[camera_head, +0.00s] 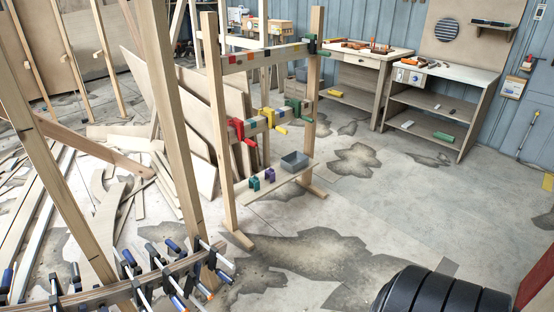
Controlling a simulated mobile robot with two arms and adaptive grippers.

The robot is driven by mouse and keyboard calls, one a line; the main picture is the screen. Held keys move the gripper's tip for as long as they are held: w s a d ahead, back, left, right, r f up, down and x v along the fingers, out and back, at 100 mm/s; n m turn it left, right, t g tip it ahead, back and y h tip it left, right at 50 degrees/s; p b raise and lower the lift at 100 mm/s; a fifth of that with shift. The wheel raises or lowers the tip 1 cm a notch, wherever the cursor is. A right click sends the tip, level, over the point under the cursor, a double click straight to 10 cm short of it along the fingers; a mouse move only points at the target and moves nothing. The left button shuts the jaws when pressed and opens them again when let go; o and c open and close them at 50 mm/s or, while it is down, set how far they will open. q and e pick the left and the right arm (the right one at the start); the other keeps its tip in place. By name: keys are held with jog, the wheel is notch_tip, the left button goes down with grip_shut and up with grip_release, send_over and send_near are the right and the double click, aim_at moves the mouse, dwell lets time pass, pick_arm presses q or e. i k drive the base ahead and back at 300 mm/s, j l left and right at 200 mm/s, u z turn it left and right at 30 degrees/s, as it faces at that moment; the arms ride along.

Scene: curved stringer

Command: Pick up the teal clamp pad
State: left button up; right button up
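A small teal piece (254,183), which looks like the teal clamp pad, sits on the low shelf (245,197) of a wooden rack in the middle of the head view. It stands upright near the shelf's left end. A similar purple piece (269,175) stands just to its right, and a grey open bin (294,161) sits farther right on the same shelf. Neither of my grippers shows in the view.
Red (241,131), yellow (271,118) and green (297,108) clamps hang on the rack's middle rail. A curved beam (90,296) with several bar clamps crosses the lower left. Timber scraps (75,195) cover the left floor. Floor right of the rack is open, before two workbenches (465,80).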

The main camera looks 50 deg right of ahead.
aim_at(254, 181)
jog(key=z, duration=1.4)
jog(key=i+l+u, duration=0.15)
jog(key=u, duration=0.4)
jog(key=i+l+u, duration=0.2)
jog(key=i+l, duration=0.15)
jog(key=l, duration=0.3)
jog(key=i+l+u, duration=0.15)
jog(key=l, duration=0.2)
jog(key=i+l+u, duration=0.1)
jog(key=l, duration=0.25)
jog(key=i+l+u, duration=0.1)
jog(key=i+l, duration=0.15)
jog(key=l, duration=0.15)
jog(key=i+l+u, duration=0.1)
jog(key=l, duration=0.25)
